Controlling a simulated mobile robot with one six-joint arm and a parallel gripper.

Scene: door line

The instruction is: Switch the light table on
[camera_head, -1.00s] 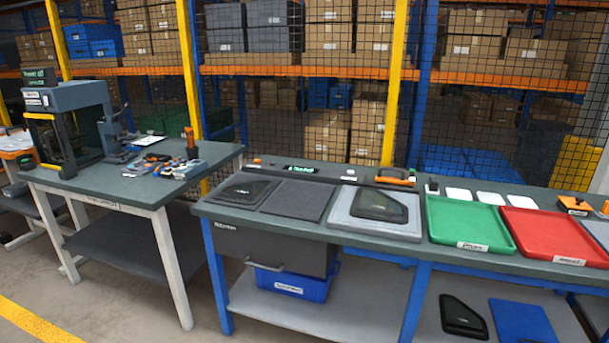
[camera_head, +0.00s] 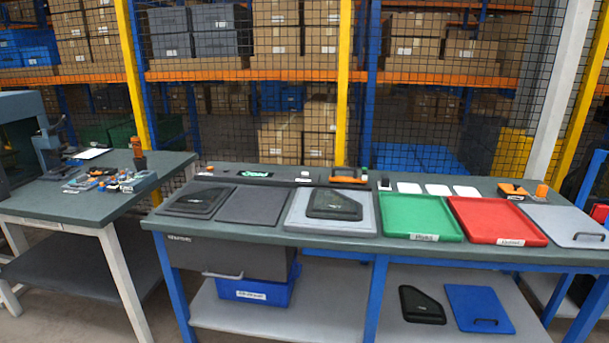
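A flat pale grey panel (camera_head: 300,222), which looks like the light table, lies on the long green-topped bench (camera_head: 270,237). It shows no clear glow. A black plate with a slanted edge (camera_head: 335,205) lies on it. Behind the panel, a small white-topped button or switch (camera_head: 304,176) stands at the back of the bench; I cannot tell whether it belongs to the panel. A small box with a lit green display (camera_head: 255,174) is to its left. My gripper is not in view.
A dark mat (camera_head: 254,205) and another black plate (camera_head: 197,200) lie left of the panel. A green tray (camera_head: 421,217), a red tray (camera_head: 497,221) and a grey lidded or flat board (camera_head: 567,226) are to the right. An orange-handled tool (camera_head: 349,177) lies behind. Mesh fencing backs the bench.

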